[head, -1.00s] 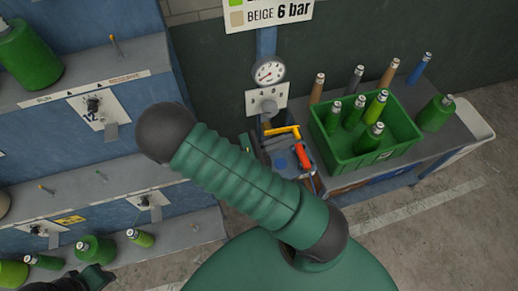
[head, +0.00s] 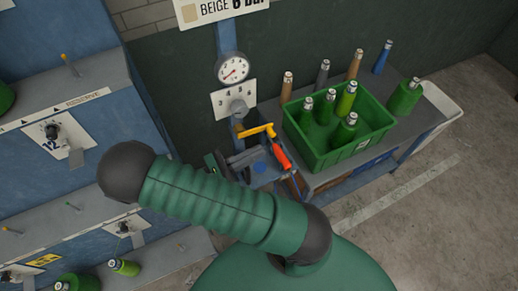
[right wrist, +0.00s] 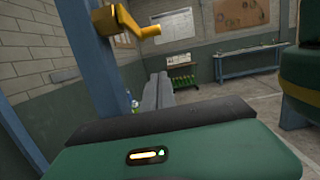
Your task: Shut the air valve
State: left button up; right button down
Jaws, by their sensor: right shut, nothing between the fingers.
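The air valve is a yellow lever (head: 258,130) on the blue post, under the gauge and grey knob; its handle sticks out to the right of the post. In the right wrist view the yellow lever (right wrist: 128,22) shows at the top, beyond and above the fingers. My right gripper (head: 248,156) is just below the lever in the head view, partly hidden by my own arm. Its grey fingers (right wrist: 159,88) are shut and empty, and appear apart from the lever. My left gripper is out of view.
The pressure gauge (head: 233,68) sits above the grey knob (head: 238,106). A red-orange item (head: 281,152) is close beside the lever. A green crate (head: 331,162) of bobbins stands on the bench at right. The blue creel rack (head: 150,90) is at left; floor at right is open.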

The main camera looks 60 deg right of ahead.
jog(key=b+v, duration=0.2)
jog(key=v, duration=0.5)
jog(key=shift+s+f, duration=0.15)
jog(key=shift+f, duration=0.05)
jog(key=shift+d, duration=0.1)
